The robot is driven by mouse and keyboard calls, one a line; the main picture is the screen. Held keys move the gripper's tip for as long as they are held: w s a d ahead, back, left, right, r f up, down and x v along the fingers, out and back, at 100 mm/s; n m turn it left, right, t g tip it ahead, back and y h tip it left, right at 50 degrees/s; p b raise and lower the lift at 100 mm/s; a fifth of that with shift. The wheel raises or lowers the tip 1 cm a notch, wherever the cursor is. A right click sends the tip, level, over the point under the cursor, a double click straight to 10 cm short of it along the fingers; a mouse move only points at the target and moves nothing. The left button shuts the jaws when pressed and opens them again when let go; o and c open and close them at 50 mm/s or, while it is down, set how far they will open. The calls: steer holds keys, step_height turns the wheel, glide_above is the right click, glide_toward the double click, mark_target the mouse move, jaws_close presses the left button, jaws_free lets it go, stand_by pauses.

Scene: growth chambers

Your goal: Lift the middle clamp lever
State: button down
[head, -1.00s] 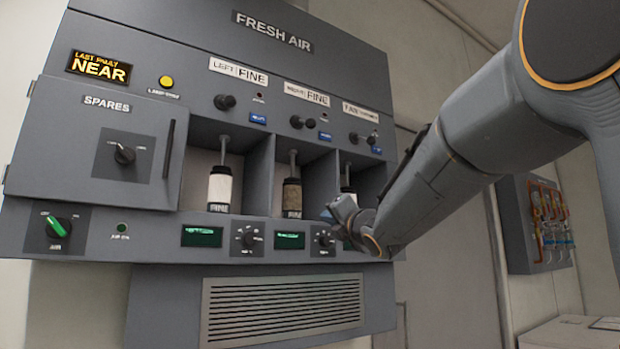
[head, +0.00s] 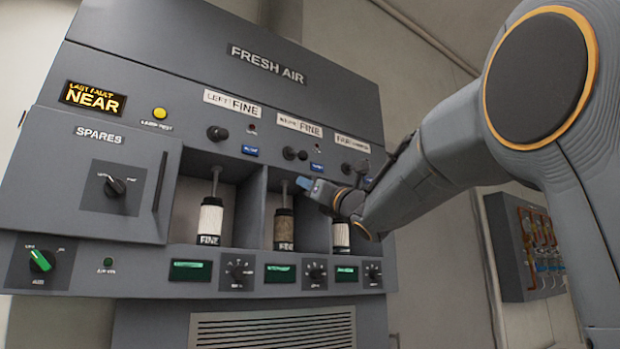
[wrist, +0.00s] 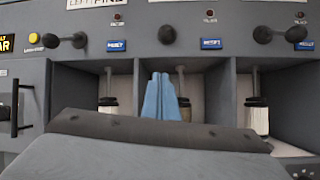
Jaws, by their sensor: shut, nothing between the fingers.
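The middle clamp lever (head: 294,154) is a dark bar with round knob ends under the middle FINE label. It also shows near the top centre of the wrist view (wrist: 178,34). My gripper (head: 304,183) has blue fingers closed together and empty. In the head view it is in front of the middle bay, below and slightly right of the lever. In the wrist view the fingers (wrist: 160,97) point up, below the lever and apart from it. A brownish middle filter (head: 284,229) hangs on a rod in the bay, largely hidden by my wrist in the wrist view.
The left lever (head: 217,133) and right lever (wrist: 280,35) flank the middle one. Dividers separate the bays holding the left filter (head: 210,220) and right filter (head: 341,236). Small displays and dials line the panel beneath.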

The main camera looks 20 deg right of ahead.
mark_target(300, 154)
steer(key=w+r+p, duration=0.3)
steer(key=r+p, duration=0.2)
steer(key=r, duration=0.1)
steer(key=shift+a+p, duration=0.35)
steer(key=shift+r, duration=0.15)
